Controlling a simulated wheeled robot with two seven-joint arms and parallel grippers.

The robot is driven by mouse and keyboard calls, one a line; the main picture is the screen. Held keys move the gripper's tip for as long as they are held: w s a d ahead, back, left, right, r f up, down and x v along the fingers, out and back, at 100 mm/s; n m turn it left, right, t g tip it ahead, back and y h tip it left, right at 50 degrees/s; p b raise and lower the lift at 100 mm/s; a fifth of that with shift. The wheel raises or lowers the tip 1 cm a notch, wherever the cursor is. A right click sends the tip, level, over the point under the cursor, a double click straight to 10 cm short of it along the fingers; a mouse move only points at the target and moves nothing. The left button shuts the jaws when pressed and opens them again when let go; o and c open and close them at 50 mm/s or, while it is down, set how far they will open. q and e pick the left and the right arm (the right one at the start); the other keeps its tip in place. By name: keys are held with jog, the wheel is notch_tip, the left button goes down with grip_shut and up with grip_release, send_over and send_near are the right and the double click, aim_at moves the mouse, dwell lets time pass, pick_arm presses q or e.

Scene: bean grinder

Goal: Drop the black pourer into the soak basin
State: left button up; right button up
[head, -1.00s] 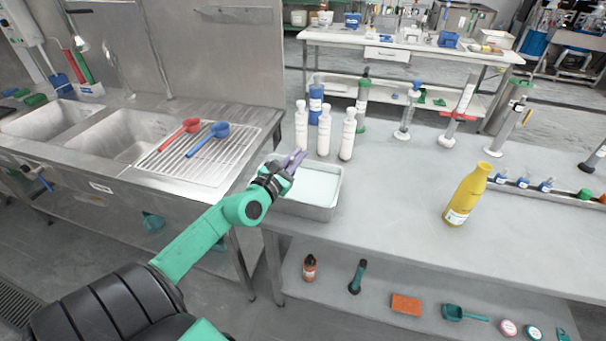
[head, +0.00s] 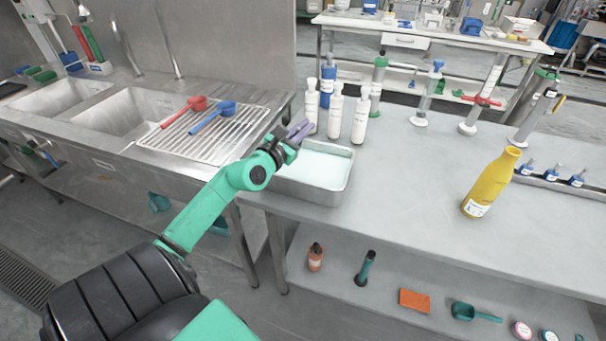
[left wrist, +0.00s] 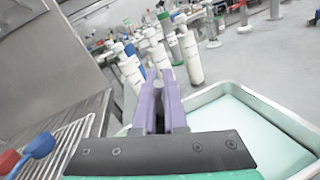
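The soak basin (head: 345,187) is a metal tray of pale green liquid at the near left corner of the bench; it also fills the lower right of the left wrist view (left wrist: 268,103). My left gripper (head: 302,129) is over the basin's far left edge, above its rim. In the left wrist view its purple fingers (left wrist: 158,90) are close together with a narrow gap. A small dark piece between them (left wrist: 158,122) appears to be the black pourer, mostly hidden by the fingers. No black pourer shows in the liquid. My right gripper is out of view.
White bottles (head: 335,113) and a blue bottle (head: 327,80) stand just behind the basin. A yellow bottle (head: 490,185) stands to the right, with clear bench between. A draining rack (head: 235,150) with red and blue scoops lies left, beside the sinks.

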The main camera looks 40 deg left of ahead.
pick_arm(q)
jog(key=o, duration=0.5)
jog(key=s+d+b, duration=0.1)
jog(key=s+b, duration=0.5)
jog(key=s, duration=0.8)
jog(key=shift+s+d, duration=0.15)
jog(key=shift+s, duration=0.05)
